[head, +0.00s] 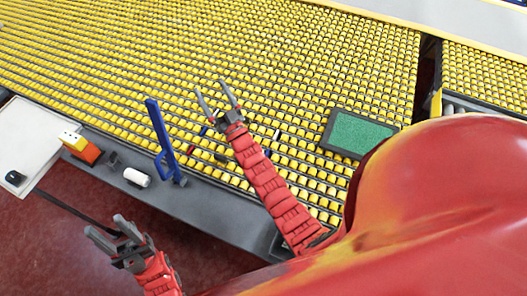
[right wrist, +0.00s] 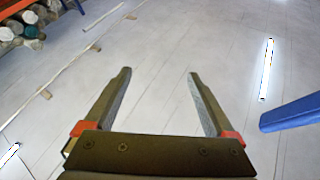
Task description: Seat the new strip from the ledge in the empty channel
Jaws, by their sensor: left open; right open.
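I cannot make out the new strip or the empty channel for certain in either view. A grey ledge (head: 207,203) runs along the front edge of the yellow roller bed. My right gripper (head: 210,86) is open and empty over the roller bed, beyond the ledge. Its two fingers also show apart in the right wrist view (right wrist: 159,73), with nothing between them. My left gripper (head: 103,224) is open and empty, on the near side of the ledge, over the dark red floor.
A blue upright bracket (head: 160,135), a white cylinder (head: 136,177) and an orange-and-yellow block (head: 80,147) stand along the ledge. A green pad in a dark frame (head: 358,134) lies on the yellow rollers (head: 330,60). Small items lie near my right arm.

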